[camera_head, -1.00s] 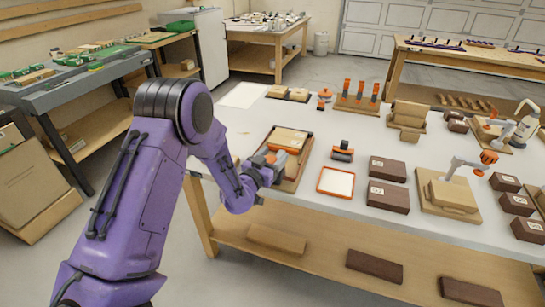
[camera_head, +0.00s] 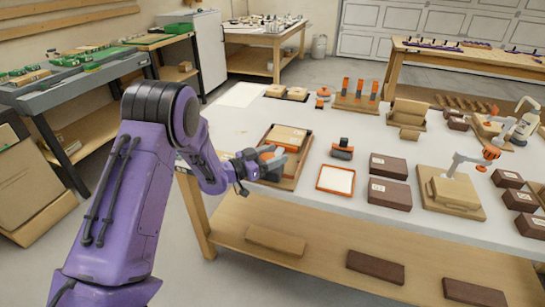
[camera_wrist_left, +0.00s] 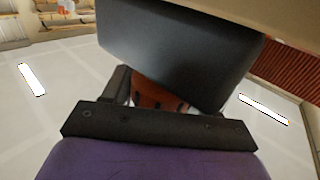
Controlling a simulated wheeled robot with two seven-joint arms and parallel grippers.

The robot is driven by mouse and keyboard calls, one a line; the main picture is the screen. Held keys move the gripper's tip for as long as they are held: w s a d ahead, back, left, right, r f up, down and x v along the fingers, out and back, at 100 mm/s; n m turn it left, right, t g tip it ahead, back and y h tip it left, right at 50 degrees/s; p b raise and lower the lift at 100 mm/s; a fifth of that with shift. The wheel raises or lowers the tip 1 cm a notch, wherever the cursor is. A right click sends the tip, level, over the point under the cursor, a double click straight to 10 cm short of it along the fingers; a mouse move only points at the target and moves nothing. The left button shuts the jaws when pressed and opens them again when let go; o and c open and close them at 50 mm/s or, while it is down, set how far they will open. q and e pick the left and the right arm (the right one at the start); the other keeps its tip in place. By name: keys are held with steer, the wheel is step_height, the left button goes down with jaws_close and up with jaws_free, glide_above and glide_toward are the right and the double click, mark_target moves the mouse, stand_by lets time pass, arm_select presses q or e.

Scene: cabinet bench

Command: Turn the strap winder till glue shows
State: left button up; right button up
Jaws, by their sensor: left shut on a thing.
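My left gripper (camera_head: 270,163) reaches in from the left over the near side of a dark-rimmed tray (camera_head: 292,184). It is shut on an orange part that I take to be the strap winder (camera_head: 266,153), mostly hidden by the gripper. In the left wrist view the orange winder (camera_wrist_left: 155,95) shows close up behind a large dark block. A pale wooden box (camera_head: 290,135) sits in the tray just behind the gripper. I cannot make out any glue. My right gripper is not in view.
An orange-framed white pad (camera_head: 335,180) and a black-and-orange tool (camera_head: 342,151) lie right of the tray. Dark brown boxes (camera_head: 388,193) and a wooden clamp station (camera_head: 450,190) stand farther right.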

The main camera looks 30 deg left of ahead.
arm_select(q)
steer(key=o, duration=1)
steer(key=shift+c, duration=0.2)
steer(key=b+v, duration=0.1)
steer(key=v, duration=0.9)
steer(key=shift+s, duration=0.2)
steer(key=shift+a, duration=0.1)
